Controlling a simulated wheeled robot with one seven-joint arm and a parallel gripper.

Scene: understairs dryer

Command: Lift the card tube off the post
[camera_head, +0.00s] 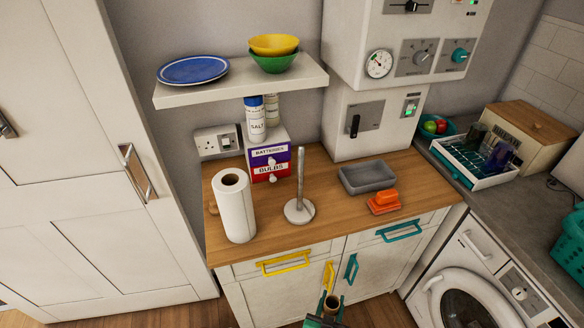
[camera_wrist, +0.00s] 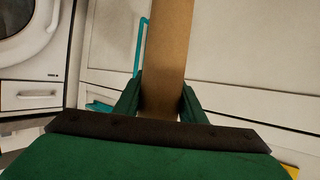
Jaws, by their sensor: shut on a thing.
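The bare post (camera_head: 300,180) stands upright on its round base (camera_head: 299,211) on the wooden counter, with nothing on it. My gripper (camera_head: 329,312) is at the bottom of the head view, in front of the cabinet doors and below the counter's front edge. It is shut on the brown card tube (camera_head: 332,302), whose open end faces up. In the wrist view the tube (camera_wrist: 167,60) runs up from between the two green fingers (camera_wrist: 160,105). The tube is well apart from the post. Its lower part is hidden in the head view.
A paper towel roll (camera_head: 236,208) stands left of the post. A grey tray (camera_head: 368,177) and an orange butter dish (camera_head: 384,202) are right of it. Yellow (camera_head: 285,264) and teal (camera_head: 399,232) handles stick out from the cabinet front. A shelf (camera_head: 240,84) hangs above.

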